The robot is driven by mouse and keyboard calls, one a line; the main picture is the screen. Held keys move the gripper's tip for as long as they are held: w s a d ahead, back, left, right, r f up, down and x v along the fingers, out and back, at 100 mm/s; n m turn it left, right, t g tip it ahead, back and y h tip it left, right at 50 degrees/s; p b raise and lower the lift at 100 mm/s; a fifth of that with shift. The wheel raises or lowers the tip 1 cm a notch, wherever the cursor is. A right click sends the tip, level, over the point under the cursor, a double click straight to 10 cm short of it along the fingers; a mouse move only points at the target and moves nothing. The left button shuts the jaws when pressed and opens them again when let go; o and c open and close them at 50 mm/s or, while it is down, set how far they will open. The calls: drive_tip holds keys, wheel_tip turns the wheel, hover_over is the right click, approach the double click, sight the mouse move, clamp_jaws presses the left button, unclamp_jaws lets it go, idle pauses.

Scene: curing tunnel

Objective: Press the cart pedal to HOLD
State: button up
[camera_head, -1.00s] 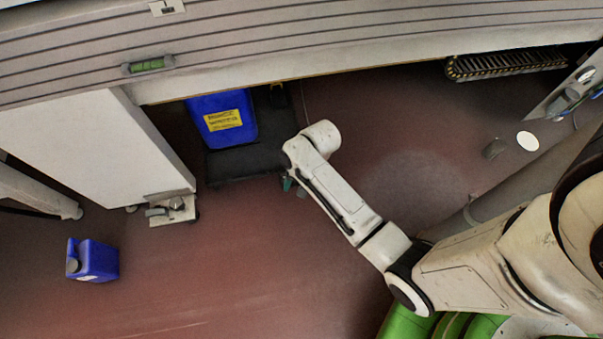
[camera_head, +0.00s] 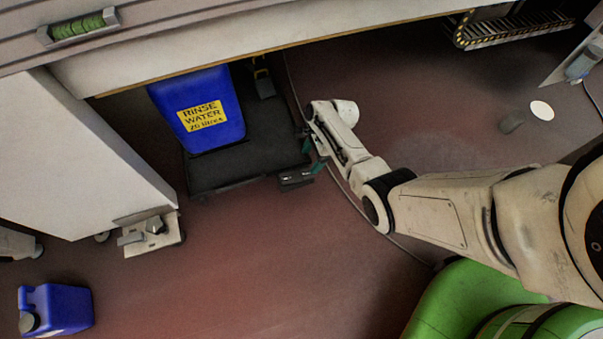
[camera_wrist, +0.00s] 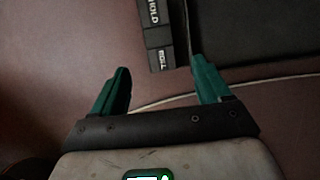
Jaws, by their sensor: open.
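The cart (camera_head: 245,160) is a low black platform on the floor, carrying a blue container. Its pedal (camera_head: 297,179) is a small dark bar at the cart's near right corner. In the wrist view the pedal (camera_wrist: 157,38) has two sections, a far one lettered HOLD and a near one that seems to read ROLL. My gripper (camera_head: 318,166) is beside that corner. In the wrist view its green fingers (camera_wrist: 160,72) are spread and empty, with the pedal's near end between and just beyond the tips. I cannot tell whether they touch it.
A blue container (camera_head: 205,110) labelled RINSE WATER stands on the cart, partly under the grey tunnel housing (camera_head: 260,50). A white cabinet (camera_head: 75,160) with a foot bracket (camera_head: 150,237) stands left. A blue jug (camera_head: 58,308) is at lower left. A thin cable crosses the floor. The middle floor is open.

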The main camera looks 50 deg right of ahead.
sight(298, 176)
drive_tip(key=b+x, duration=0.6)
drive_tip(key=x, duration=0.3)
drive_tip(key=shift+f, duration=0.25)
drive_tip(key=shift+a, duration=0.1)
drive_tip(key=c, duration=1)
drive_tip(key=shift+w+a+r+g+h+p, duration=0.15)
drive_tip(key=shift+a+r+g+h+p, duration=0.3)
drive_tip(key=shift+p, duration=0.5)
drive_tip(key=shift+c, duration=0.2)
drive_tip(key=g+h, duration=0.1)
drive_tip(key=h, duration=0.2)
drive_tip(key=shift+w+a+f+g, duration=0.1)
drive_tip(key=shift+w+f+g, duration=0.1)
drive_tip(key=shift+g, duration=0.15)
